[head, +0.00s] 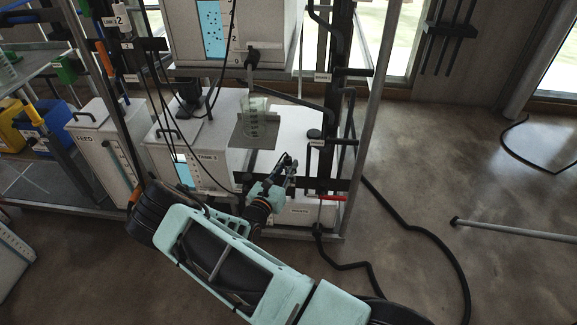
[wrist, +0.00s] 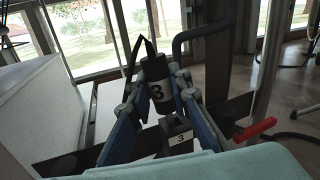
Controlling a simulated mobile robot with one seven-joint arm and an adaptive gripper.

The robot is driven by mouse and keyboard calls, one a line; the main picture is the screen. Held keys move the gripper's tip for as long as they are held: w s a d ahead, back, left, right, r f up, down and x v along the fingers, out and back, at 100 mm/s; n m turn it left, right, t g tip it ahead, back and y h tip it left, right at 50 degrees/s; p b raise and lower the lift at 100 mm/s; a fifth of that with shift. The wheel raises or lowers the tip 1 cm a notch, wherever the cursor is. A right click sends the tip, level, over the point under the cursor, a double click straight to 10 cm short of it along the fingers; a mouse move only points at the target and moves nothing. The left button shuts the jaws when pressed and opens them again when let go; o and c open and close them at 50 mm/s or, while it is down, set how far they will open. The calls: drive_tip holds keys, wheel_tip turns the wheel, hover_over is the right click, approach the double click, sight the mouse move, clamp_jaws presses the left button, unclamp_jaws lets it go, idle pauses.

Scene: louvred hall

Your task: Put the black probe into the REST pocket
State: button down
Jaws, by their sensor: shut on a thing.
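The black probe (wrist: 157,75), a dark cylinder with a white label "3" and a thin cable from its top, stands roughly upright between my fingers in the wrist view. My gripper (wrist: 155,88) is shut on it. In the head view my gripper (head: 283,172) is in front of the rack, low beside the tanks; the probe is too small there to make out well. Below the probe in the wrist view is a dark block (wrist: 177,130) with a white tag "3". I cannot tell whether they touch. I cannot read a REST label on any pocket.
A dark bar (wrist: 75,150) crosses behind my fingers. A red handle (wrist: 254,129) sticks out at the right. White tanks (head: 225,120) and a grey plate with a clear cup (head: 255,130) stand behind my gripper. A black hose (head: 400,222) lies on the floor to the right.

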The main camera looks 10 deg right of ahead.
drive_tip(key=shift+r, duration=0.15)
wheel_tip(320, 180, up, 12)
drive_tip(key=p, duration=1)
drive_tip(key=shift+r, duration=0.2)
drive_tip(key=shift+f, duration=0.15)
drive_tip(key=shift+s, duration=0.1)
